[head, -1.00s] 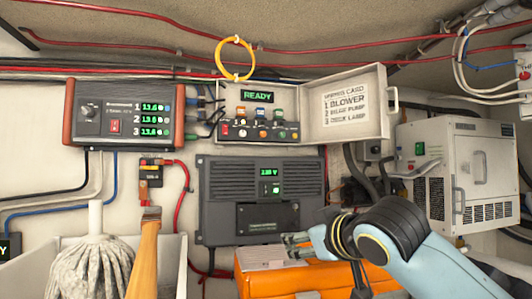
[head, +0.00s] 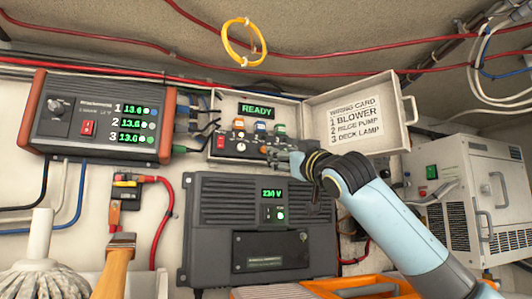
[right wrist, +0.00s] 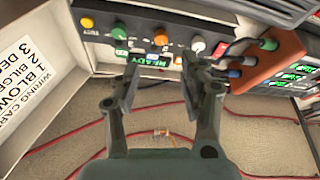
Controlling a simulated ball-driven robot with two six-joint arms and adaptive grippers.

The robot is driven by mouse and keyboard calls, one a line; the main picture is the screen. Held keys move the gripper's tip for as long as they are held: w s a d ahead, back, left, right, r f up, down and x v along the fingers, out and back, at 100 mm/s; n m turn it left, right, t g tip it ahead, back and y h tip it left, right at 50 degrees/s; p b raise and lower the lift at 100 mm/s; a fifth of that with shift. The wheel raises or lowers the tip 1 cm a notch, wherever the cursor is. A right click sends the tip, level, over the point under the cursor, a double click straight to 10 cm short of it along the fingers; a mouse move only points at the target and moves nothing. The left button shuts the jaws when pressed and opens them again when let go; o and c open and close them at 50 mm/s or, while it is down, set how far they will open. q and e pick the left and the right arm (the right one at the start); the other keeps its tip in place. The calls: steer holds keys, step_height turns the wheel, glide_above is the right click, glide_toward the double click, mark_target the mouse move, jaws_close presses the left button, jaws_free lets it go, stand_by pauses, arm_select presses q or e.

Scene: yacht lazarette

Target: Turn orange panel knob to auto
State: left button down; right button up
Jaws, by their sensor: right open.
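The control panel box (head: 228,154) hangs on the wall with its lid open and a green READY display (head: 257,110). Its lower row holds a red switch (head: 220,142), a white knob (head: 241,146) and the orange knob (head: 263,149). In the right wrist view the orange knob (right wrist: 161,37) sits between the white knob (right wrist: 198,43) and a green knob (right wrist: 120,31). My right gripper (head: 284,158) is open just in front of the lower row. Its fingers (right wrist: 160,68) point at the orange knob's area and do not hold it. The knob's setting is unreadable. My left gripper is out of view.
The open lid (head: 355,115) with the wiring card stands right of the panel. A charger (head: 98,118) with cables is left of it. A grey unit (head: 262,230) is below. A yellow ring (head: 243,42) hangs above. A mop (head: 42,265) is at lower left.

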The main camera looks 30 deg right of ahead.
mark_target(265, 150)
steer(key=p+x, duration=0.2)
steer(key=x, duration=0.4)
steer(key=shift+a+r, duration=0.1)
steer(key=shift+p+x, duration=0.65)
steer(key=shift+x, duration=0.55)
steer(key=shift+w, duration=0.25)
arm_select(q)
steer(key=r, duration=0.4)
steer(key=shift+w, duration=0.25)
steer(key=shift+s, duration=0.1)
arm_select(e)
steer(key=c, duration=0.5)
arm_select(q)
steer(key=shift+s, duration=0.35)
arm_select(e)
jaws_close()
